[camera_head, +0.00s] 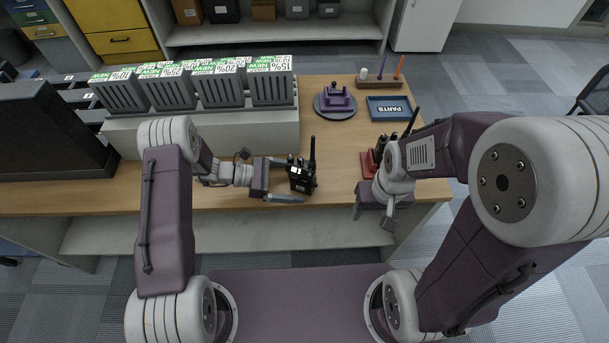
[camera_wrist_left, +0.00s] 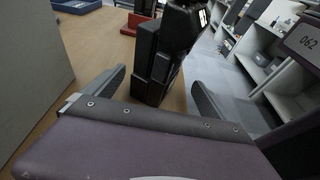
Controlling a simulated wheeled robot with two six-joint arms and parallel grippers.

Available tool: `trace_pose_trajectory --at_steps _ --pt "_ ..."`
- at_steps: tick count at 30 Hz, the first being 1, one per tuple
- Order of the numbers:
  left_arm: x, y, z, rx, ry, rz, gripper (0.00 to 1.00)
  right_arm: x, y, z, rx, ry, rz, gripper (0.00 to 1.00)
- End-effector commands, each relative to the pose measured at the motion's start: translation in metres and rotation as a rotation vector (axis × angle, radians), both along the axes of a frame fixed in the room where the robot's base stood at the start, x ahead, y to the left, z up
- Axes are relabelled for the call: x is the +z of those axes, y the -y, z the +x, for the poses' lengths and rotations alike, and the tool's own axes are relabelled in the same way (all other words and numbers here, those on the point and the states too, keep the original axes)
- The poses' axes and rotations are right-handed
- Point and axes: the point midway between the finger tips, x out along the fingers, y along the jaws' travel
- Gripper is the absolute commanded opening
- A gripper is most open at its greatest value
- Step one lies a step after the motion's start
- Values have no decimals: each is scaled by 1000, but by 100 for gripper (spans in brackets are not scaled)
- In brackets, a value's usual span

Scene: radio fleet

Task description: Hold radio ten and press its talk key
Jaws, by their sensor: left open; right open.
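A black handheld radio (camera_head: 301,180) with an upright antenna stands on the table in the head view. Its number cannot be read there. My left gripper (camera_head: 287,182) is open, with its fingers reaching toward the radio from the left. In the left wrist view the radio (camera_wrist_left: 158,65) stands between the two spread fingers, with gaps on both sides. Its talk key cannot be made out. My right gripper (camera_head: 374,217) is open and empty near the table's front edge, to the right of the radio.
A red stand (camera_head: 367,165) with another dark radio is partly hidden by my right arm. Behind are a grey rack (camera_head: 215,130) of labelled slots, a purple object on a round base (camera_head: 335,101) and a blue parts tray (camera_head: 389,108). The table between the radio and red stand is clear.

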Motion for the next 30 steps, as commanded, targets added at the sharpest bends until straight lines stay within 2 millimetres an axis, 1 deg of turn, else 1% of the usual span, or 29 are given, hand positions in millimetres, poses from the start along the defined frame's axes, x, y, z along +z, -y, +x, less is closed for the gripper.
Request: trace_pose_trajectory --at_steps 3,5,14,15,17,18,21,22,23,30 --pt "-4 10 0 -1 0 0 96 -3 0 0 0 0 0 56" --pt "-4 13 0 -1 0 0 96 -4 0 0 0 0 0 56" --pt "-4 14 0 1 0 0 96 -3 0 0 0 0 0 56" --pt "-4 14 0 1 0 0 85 -3 0 0 0 0 0 56" --pt "-4 14 0 1 0 0 68 -3 0 0 0 0 0 56" --pt "-4 14 0 1 0 0 57 -3 0 0 0 0 0 56" --pt "-4 14 0 0 0 0 32 -3 0 0 0 0 0 56" --pt "-4 14 0 0 0 0 28 -3 0 0 0 0 0 56" --pt "-4 14 0 0 0 0 22 -3 0 0 0 0 0 56" --pt "-4 14 0 0 0 0 23 -3 0 0 0 0 0 56"
